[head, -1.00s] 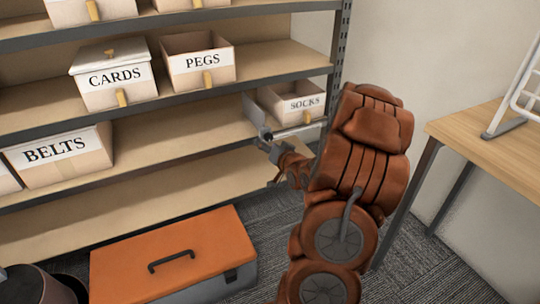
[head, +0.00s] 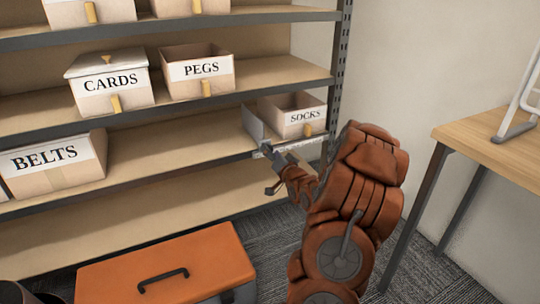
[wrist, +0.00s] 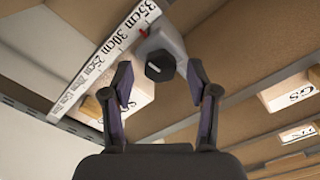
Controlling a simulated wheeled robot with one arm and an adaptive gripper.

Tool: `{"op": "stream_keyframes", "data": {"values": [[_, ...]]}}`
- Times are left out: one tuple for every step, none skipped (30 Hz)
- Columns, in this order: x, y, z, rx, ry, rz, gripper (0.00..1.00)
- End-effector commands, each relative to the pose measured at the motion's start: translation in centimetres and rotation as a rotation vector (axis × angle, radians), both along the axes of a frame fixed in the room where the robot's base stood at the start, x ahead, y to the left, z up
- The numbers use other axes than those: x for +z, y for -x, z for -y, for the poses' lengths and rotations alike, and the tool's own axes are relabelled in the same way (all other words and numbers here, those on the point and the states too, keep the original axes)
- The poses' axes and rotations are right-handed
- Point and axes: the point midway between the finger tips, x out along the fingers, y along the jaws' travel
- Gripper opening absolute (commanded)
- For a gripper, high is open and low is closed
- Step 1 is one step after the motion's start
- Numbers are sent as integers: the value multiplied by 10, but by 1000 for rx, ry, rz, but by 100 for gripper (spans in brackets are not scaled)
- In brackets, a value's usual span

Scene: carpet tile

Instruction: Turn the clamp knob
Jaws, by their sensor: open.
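The dark faceted clamp knob (wrist: 160,66) sits on a grey clamp body (wrist: 163,40) at the ruled rail (wrist: 108,50) in the wrist view. My gripper (wrist: 159,76) is open, with one finger on each side of the knob and visible gaps between. The knob's end faces the wrist camera. In the head view, my gripper (head: 268,152) is at the shelf's front edge, by an upright grey plate (head: 253,124). The rail (head: 307,151) shows to its right; the knob itself is too small to make out there.
The SOCKS bin (head: 300,118) stands just right of the plate. PEGS (head: 200,72), CARDS (head: 110,85) and BELTS (head: 50,165) bins are on the shelves. An orange toolbox (head: 165,262) is on the floor below. A wooden table (head: 495,140) is at right.

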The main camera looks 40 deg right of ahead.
Motion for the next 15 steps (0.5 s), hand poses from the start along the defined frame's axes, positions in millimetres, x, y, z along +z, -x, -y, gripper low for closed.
{"op": "stream_keyframes", "data": {"values": [[-2,-5,0,1,0,0,59],[-2,-6,1,1,-1,-1,59],[-2,-8,2,1,-1,-2,59],[-2,-9,3,0,-2,-2,59],[-2,-10,3,0,-2,-2,59],[-1,-11,3,0,-2,-2,59],[-1,-12,3,0,-2,-2,59],[-1,-12,4,0,-2,-2,59],[-1,-12,4,0,-2,-2,59],[-1,-12,4,0,-2,-2,59],[-1,-12,4,0,-2,-2,59],[0,-12,4,0,-2,-2,59],[0,-12,4,0,-2,-2,59],[0,-12,4,0,-2,-2,59],[0,-12,4,0,-2,-2,59]]}}
